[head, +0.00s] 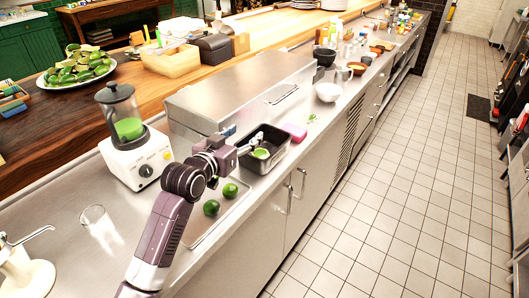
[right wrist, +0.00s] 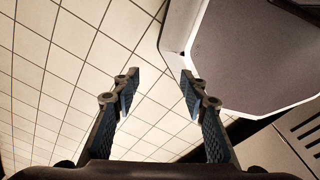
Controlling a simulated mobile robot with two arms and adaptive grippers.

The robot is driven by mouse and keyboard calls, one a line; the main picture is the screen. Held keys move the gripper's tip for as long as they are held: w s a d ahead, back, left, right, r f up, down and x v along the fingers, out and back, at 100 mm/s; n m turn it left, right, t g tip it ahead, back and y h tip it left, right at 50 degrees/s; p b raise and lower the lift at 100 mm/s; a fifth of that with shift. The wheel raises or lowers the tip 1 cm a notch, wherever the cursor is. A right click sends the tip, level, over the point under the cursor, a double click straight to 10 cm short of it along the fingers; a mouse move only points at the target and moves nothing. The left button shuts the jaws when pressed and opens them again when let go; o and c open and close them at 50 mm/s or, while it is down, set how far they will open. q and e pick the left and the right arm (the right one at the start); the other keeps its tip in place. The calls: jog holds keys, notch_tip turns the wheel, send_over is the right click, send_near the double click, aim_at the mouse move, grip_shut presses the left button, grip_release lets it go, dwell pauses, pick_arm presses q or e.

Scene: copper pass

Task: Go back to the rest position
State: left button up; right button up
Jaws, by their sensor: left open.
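My left arm reaches in from the bottom of the head view. Its gripper (head: 256,141) is open at the near-left side of a dark metal pan (head: 279,157) on the steel counter. A green piece (head: 261,153) lies in the pan just below the fingertips; I cannot tell whether they touch it. My right gripper (right wrist: 160,85) shows only in the right wrist view. Its two fingers are spread apart with nothing between them, and tiled floor is behind them.
Two limes (head: 230,191) lie on a tray beside my left forearm. A blender (head: 134,160), a clear glass (head: 93,215) and a steel box (head: 240,85) stand on the counter. A pink block (head: 295,132) lies beyond the pan. The tiled floor (head: 400,190) at right is clear.

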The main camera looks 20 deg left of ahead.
pick_arm(q)
jog(key=shift+v, duration=0.95)
